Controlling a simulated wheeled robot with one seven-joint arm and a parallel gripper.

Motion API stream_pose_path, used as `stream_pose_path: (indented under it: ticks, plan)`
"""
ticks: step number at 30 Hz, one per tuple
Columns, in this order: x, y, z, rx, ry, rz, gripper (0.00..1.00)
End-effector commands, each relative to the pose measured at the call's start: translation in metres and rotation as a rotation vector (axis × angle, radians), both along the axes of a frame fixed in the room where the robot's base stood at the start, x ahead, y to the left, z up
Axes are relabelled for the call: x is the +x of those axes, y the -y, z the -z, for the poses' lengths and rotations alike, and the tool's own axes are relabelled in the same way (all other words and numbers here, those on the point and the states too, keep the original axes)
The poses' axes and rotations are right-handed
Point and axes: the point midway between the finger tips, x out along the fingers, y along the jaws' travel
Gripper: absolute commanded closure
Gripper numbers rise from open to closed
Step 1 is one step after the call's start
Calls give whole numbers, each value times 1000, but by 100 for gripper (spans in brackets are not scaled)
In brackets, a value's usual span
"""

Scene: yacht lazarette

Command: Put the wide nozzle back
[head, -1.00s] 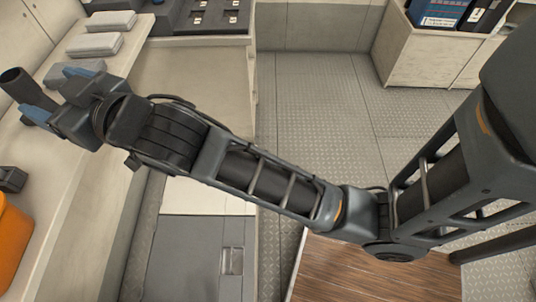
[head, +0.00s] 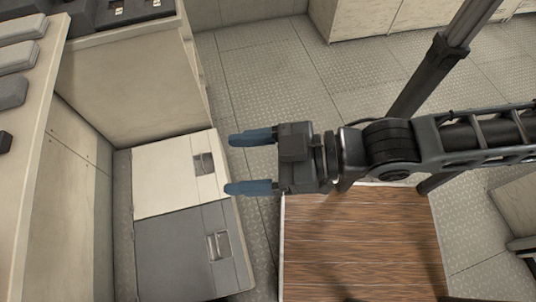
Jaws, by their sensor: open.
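My gripper (head: 250,163) is in the middle of the head view, with its two blue fingers spread apart and pointing left. Nothing is between the fingers. It is over the floor, just right of two low lidded boxes. I cannot make out the wide nozzle in the current view.
A white lid (head: 165,177) and a grey lid (head: 180,265), each with a recessed latch, lie below the left bench (head: 50,80). Grey cases (head: 15,57) sit on that bench. A wooden panel (head: 360,245) lies at the lower middle. The textured floor (head: 270,70) behind is clear.

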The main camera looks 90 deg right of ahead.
Motion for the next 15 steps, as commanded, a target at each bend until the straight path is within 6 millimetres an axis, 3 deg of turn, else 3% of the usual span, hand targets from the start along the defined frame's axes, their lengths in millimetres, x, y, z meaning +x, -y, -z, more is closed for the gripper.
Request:
stream_pose_path:
  ticks: [1, 6, 15]
  plan:
    - [-14, -1, -2, 7, -15, 9, 26]
    - [-39, -2, -11, 23, -28, 29, 26]
    - [-43, -3, -13, 25, -30, 34, 26]
